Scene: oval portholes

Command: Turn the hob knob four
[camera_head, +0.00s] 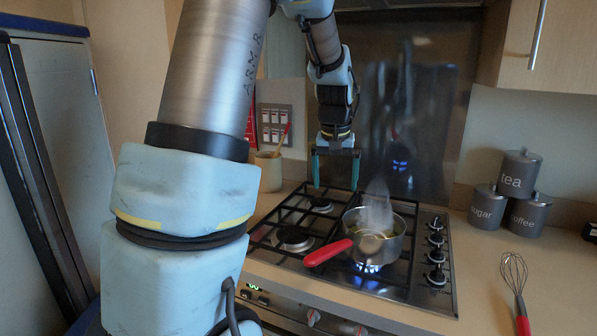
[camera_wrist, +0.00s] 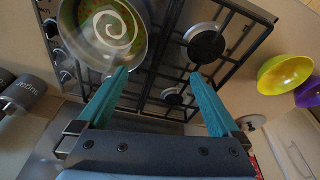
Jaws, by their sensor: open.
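The hob knobs (camera_head: 436,255) stand in a row of several dark knobs along the right side of the gas hob (camera_head: 262,233). I cannot tell which one is knob four. In the wrist view some knobs (camera_wrist: 64,76) show at the upper left, beside the pan. My gripper (camera_head: 335,170) hangs above the back of the hob, open and empty, with teal fingers pointing down. In the wrist view my gripper (camera_wrist: 162,95) has its fingers wide apart over the grates. It is apart from the knobs, to their left and higher in the head view.
A steaming saucepan (camera_head: 385,243) with a red handle (camera_head: 327,253) sits over a lit blue flame (camera_head: 367,267), left of the knobs. Tea, sugar and coffee canisters (camera_head: 520,172) and a whisk (camera_head: 516,285) are on the right counter. A yellow bowl (camera_wrist: 284,74) shows in the wrist view.

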